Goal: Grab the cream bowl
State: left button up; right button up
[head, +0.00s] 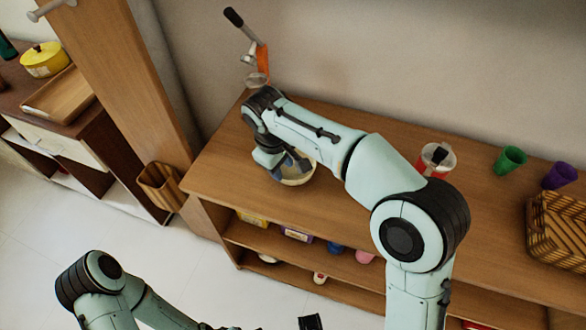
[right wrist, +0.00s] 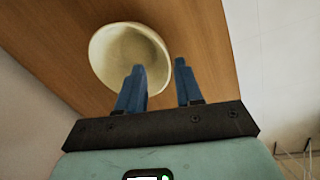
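The cream bowl (head: 299,181) sits on the wooden counter, partly hidden by my right gripper and wrist in the head view. In the right wrist view the bowl (right wrist: 118,52) shows its round, empty inside. My right gripper (right wrist: 159,64) is open, with two blue fingers apart. One finger overlaps the bowl's inside in the picture and the other is just outside its right rim, so the rim appears between them; contact cannot be told. In the head view the right gripper (head: 284,164) is over the bowl. My left gripper is cut off at the bottom edge.
A wooden post (head: 120,65) rises at left. The counter left of the bowl is clear.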

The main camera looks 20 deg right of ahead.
aim_at(291, 176)
jog(key=f, duration=0.5)
jog(key=shift+w+f+b, duration=0.2)
jog(key=shift+w+b, duration=0.1)
jog(key=shift+b, duration=0.05)
jog(key=shift+r, duration=0.1)
grip_shut()
